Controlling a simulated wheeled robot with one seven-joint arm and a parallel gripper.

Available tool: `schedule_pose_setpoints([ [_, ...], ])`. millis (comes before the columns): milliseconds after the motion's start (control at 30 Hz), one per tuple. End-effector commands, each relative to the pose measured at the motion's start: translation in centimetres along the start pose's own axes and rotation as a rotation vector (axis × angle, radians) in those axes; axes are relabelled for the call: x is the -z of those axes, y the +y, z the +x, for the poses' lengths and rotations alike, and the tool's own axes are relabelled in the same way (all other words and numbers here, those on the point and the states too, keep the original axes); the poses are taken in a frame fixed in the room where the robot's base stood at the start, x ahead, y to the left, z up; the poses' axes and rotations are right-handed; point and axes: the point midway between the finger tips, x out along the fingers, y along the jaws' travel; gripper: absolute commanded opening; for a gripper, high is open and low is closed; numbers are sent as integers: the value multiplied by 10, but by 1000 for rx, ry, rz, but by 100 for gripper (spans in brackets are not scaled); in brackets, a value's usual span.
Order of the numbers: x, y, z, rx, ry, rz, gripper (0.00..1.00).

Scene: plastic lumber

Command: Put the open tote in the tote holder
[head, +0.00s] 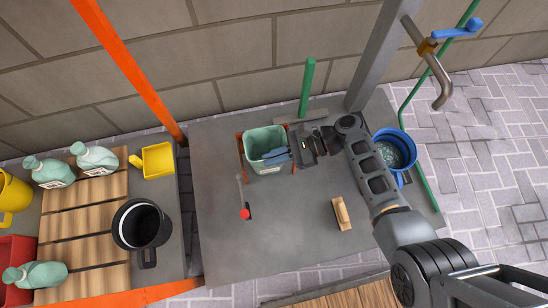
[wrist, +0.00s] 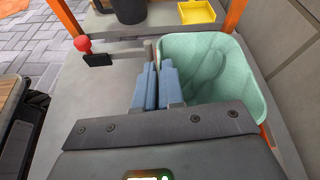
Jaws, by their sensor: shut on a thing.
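The open tote (head: 262,141) is a pale green, open-topped bin at the back of the grey table. In the wrist view the tote (wrist: 215,65) fills the right side and looks empty. The tote holder (head: 240,152) is an orange-brown frame showing at the tote's left and right sides. The tote stands within its outline; I cannot tell whether it rests fully down. My gripper (head: 275,156) reaches in from the right, its blue fingers shut on the tote's near rim. In the wrist view my gripper (wrist: 158,88) hides the pinched part of the rim.
A red-knobbed lever (head: 244,212) and a wooden-backed brush (head: 341,213) are on the table. A blue bucket (head: 394,150) stands at the right. A green post (head: 307,88) rises behind. An orange upright (head: 130,68) is at left. The table's front middle is clear.

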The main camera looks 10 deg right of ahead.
Motion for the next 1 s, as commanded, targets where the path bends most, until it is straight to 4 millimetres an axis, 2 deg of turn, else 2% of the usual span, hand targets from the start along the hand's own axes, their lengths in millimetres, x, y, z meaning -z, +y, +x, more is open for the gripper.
schedule_pose_setpoints([
  [233,0,0,0,0,1,0,0],
  [267,0,0,0,0,1,0,10],
  [500,0,0,0,0,1,0,33],
  [800,-2,0,-2,1,1,0,33],
  [1000,-4,-2,-29,4,2,0,33],
])
